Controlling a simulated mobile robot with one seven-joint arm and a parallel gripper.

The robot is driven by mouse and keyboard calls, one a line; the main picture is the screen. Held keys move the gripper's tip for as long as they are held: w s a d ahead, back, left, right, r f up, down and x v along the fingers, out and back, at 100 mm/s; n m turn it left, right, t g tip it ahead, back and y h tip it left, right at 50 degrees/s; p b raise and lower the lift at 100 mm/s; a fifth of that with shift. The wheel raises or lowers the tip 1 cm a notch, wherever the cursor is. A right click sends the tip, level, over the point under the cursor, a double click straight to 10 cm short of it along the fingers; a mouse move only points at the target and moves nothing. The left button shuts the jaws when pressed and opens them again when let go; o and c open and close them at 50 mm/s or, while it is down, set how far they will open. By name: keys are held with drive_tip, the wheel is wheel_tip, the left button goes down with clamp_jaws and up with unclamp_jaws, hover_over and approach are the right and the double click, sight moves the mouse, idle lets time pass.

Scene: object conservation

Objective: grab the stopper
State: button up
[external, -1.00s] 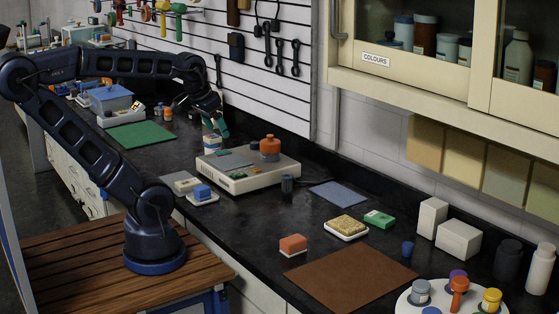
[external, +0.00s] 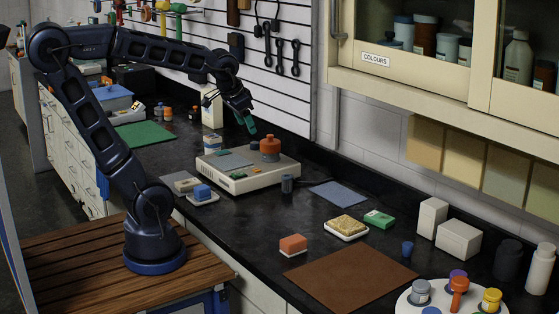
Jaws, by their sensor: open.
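A squat orange-brown piece with a small knob (external: 270,146) on top stands on the right back part of a low cream box-shaped device (external: 247,178). It may be a bottle with the stopper in it; I cannot tell for sure. My gripper (external: 247,126), with green fingertips, hangs in the air pointing down, just left of and above the orange piece, apart from it as far as this view shows. It is open and holds nothing visible. The gap between the fingers is hard to see from here.
On the device lie a grey plate (external: 234,161) and small green and orange pieces. A white bottle (external: 212,110) and a small jar (external: 212,144) stand behind it.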

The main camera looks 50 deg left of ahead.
drive_tip(key=w+d+f+m, duration=0.2)
drive_tip(key=w+d+f, duration=0.1)
drive_tip(key=w+d, duration=0.65)
drive_tip(key=m+h, duration=0.5)
drive_tip(key=m, duration=0.1)
approach(407, 244)
drive_tip(key=d, duration=0.1)
drive_tip(key=w+f, duration=0.1)
drive_tip(key=w+d+f, duration=0.1)
drive_tip(key=f, duration=0.1)
drive_tip(key=shift+d+g, duration=0.15)
drive_tip(key=shift+g, duration=0.15)
drive_tip(key=shift+a+x, duration=0.2)
drive_tip(key=shift+x, duration=1.4)
drive_tip(key=shift+a+x, duration=0.2)
drive_tip(key=shift+x, duration=1.45)
drive_tip(key=shift+f, duration=0.15)
drive_tip(key=c, duration=1.1)
